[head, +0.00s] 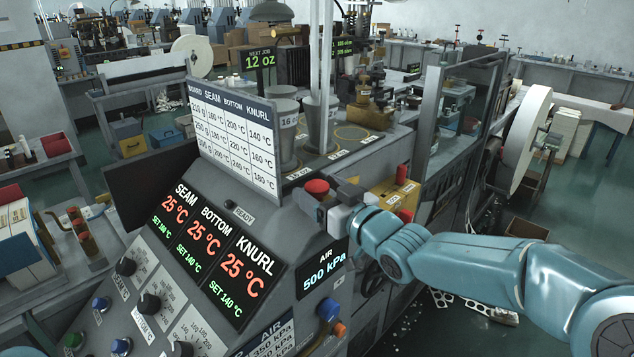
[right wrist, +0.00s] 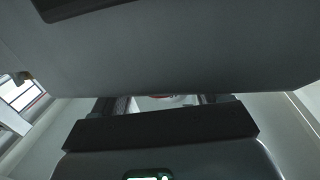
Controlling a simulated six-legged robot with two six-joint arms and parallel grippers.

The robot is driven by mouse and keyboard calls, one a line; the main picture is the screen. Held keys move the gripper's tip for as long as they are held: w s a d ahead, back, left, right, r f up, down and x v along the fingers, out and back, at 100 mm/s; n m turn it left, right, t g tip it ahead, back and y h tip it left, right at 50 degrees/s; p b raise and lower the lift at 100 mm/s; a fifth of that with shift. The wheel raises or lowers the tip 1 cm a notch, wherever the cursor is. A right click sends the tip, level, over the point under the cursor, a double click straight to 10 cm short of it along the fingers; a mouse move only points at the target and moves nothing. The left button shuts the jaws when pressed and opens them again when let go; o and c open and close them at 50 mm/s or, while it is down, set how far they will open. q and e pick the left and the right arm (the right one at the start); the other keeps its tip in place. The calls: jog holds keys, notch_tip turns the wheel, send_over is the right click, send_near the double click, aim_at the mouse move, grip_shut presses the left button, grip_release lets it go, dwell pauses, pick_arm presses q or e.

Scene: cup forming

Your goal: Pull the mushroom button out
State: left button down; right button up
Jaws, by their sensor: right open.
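The red mushroom button (head: 317,187) sits on top of the grey control console, at its right end beside the yellow box. My right gripper (head: 322,199) comes in from the right, its grey fingers open at the button, one on the near left side and one on the far right side. Whether the fingers touch the button I cannot tell. In the right wrist view the grey console surface fills the upper part, and a small reddish sliver (right wrist: 178,97) shows between the dark fingers; most of the button is hidden there. My left gripper is not in view.
The temperature chart (head: 233,135) rises behind the console. Displays reading 25 °C (head: 205,240) and several knobs cover the sloped console face. A large white paper roll (head: 525,135) stands at the right.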

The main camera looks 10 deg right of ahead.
jog(key=shift+w+a, duration=0.2)
jog(key=shift+w, duration=0.15)
jog(key=shift+a+r, duration=0.15)
jog(key=shift+w, duration=0.2)
grip_shut()
jog(key=shift+r, duration=0.7)
jog(key=shift+c, duration=0.8)
grip_release()
jog(key=shift+o, duration=0.8)
jog(key=shift+s, duration=0.15)
jog(key=shift+f, duration=0.1)
